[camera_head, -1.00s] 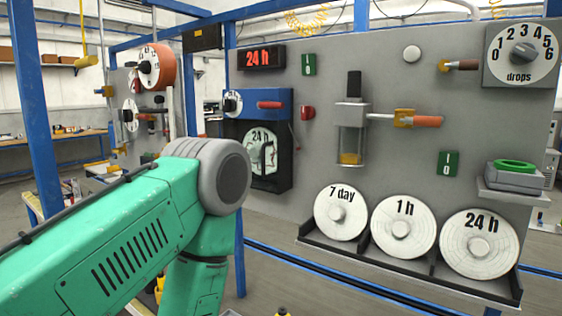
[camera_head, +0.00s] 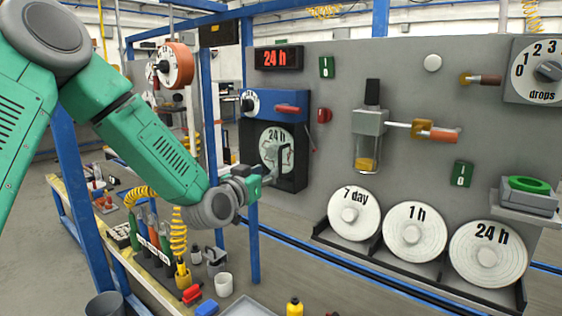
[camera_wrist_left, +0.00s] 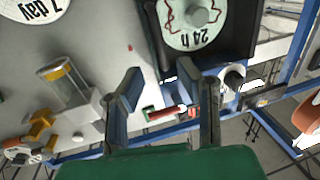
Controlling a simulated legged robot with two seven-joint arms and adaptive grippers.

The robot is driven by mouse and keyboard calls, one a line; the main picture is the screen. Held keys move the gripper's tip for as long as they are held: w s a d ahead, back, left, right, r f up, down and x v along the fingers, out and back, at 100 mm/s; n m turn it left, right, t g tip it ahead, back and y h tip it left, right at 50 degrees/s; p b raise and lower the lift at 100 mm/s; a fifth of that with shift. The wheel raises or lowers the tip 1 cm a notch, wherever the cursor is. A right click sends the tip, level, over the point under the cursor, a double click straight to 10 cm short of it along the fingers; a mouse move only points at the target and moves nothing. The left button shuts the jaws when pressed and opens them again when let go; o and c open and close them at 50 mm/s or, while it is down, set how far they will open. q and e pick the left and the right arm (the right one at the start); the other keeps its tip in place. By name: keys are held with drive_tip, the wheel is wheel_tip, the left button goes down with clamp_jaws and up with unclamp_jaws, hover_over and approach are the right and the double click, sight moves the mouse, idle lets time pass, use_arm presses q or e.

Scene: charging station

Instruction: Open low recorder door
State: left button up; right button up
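The recorder is on the grey panel, with a blue upper part (camera_head: 262,98) and a red handle (camera_head: 291,109). Its low door (camera_head: 300,158) is black-framed, with a white "24 h" disc (camera_head: 272,137) showing behind, and looks shut. The left gripper (camera_head: 277,172) is in front of the door's lower part, partly covering the disc. In the left wrist view, the left gripper (camera_wrist_left: 160,85) has its fingers apart with nothing between them. The disc (camera_wrist_left: 195,18) and red handle (camera_wrist_left: 168,114) show upside down there. Contact with the door cannot be told. My right gripper is not in view.
A glass cylinder device (camera_head: 368,140) with an orange-ended lever is right of the recorder. Paper discs stand on a low rack (camera_head: 400,262). A workbench with tools and a white cup (camera_head: 223,284) lies below my left arm. A blue post (camera_head: 252,240) stands nearby.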

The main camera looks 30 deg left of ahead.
sight(279, 163)
use_arm(q)
drive_tip(key=w, duration=0.3)
drive_tip(key=w+a, duration=0.1)
drive_tip(key=w, duration=0.2)
drive_tip(key=w+p, duration=0.1)
drive_tip(key=w, duration=0.2)
drive_tip(key=shift+a, duration=0.15)
drive_tip(key=shift+s, duration=0.1)
clamp_jaws()
